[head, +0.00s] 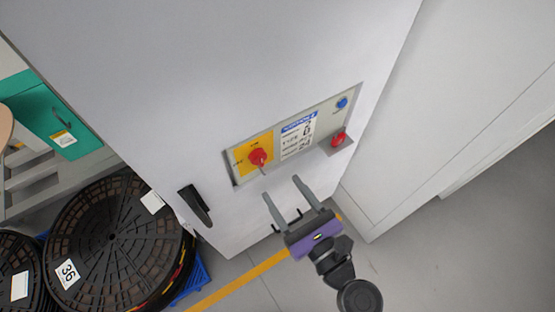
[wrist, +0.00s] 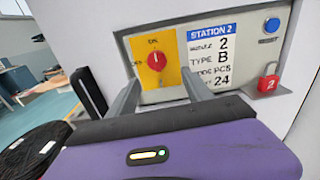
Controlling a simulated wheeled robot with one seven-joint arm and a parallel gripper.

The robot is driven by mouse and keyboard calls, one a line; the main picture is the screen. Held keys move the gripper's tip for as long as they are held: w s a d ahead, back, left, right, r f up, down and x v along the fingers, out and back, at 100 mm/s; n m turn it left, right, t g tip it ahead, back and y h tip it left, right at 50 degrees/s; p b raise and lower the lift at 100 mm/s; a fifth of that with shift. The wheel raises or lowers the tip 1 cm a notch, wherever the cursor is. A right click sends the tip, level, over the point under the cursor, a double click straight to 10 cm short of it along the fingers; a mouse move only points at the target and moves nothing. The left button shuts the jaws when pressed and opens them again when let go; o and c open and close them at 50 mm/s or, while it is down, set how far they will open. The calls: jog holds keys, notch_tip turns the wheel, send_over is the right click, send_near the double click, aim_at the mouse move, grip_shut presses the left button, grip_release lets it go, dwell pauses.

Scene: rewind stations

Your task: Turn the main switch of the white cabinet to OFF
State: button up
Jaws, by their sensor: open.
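The white cabinet (head: 270,70) fills the middle of the head view, with a grey panel on its front. The red main switch (head: 257,157) sits on a yellow plate at the left of that panel. In the wrist view the red knob (wrist: 157,61) has a light mark pointing up towards the ON label. An OFF label seems to lie to its left. My gripper (head: 281,192) is open and empty, in front of the panel and below it in the picture. In the wrist view its fingers (wrist: 160,95) point at the panel, with the knob between and just above their tips.
A blue button (wrist: 271,25) and a red padlock (wrist: 268,82) are at the panel's right, beside the Station 2 label (wrist: 213,55). A black handle (head: 195,205) sticks out of the cabinet at lower left.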

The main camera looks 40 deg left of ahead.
aim_at(262, 163)
jog(key=x, duration=0.6)
jog(key=shift+s+a+r+p, duration=0.1)
jog(key=shift+a+r+p, duration=0.3)
jog(key=shift+a, duration=0.1)
jog(key=shift+x, duration=0.85)
jog(key=shift+d, duration=0.1)
jog(key=shift+c, duration=0.2)
grip_shut()
